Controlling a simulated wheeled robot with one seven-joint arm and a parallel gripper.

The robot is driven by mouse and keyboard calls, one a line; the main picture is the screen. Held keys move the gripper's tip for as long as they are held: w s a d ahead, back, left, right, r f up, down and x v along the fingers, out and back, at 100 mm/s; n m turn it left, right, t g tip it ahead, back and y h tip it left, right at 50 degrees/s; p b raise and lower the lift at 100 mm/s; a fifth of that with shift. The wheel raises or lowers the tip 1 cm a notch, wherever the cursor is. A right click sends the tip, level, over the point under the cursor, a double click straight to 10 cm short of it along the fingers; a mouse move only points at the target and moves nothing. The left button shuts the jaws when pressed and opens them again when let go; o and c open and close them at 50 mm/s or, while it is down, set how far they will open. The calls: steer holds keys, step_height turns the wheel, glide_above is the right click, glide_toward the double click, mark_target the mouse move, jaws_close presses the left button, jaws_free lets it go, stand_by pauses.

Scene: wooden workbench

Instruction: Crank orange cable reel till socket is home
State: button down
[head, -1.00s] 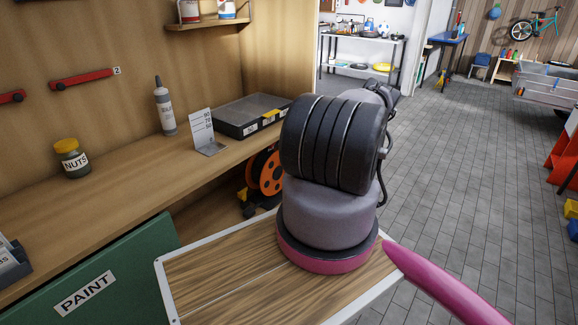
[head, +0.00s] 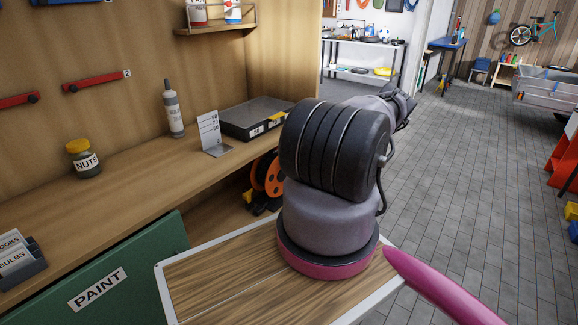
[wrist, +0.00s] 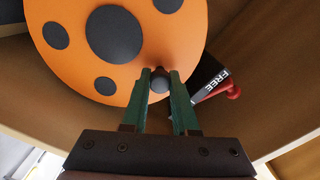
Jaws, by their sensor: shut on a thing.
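The orange cable reel (head: 266,174) stands under the workbench in the head view, partly hidden by my arm. In the wrist view its orange disc (wrist: 168,45) with dark round spots fills the upper part. A small dark crank knob (wrist: 159,84) sits near the disc's lower edge. My gripper (wrist: 160,88) is shut on this knob, with one green finger on each side. My gripper cannot be seen in the head view. No cable or socket can be made out in either view.
A dark object marked FREE (wrist: 213,80) and a red part (wrist: 233,91) lie right of the fingers. Wooden panels surround the reel. On the bench (head: 130,175) stand a nuts jar (head: 83,160), a bottle (head: 174,112) and a case (head: 255,118).

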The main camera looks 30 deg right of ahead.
steer(key=shift+s+a+f, duration=0.1)
steer(key=shift+a, duration=0.05)
stand_by(0.3)
steer(key=c, duration=0.7)
jaws_free()
steer(key=v, duration=1)
steer(key=shift+s, duration=0.35)
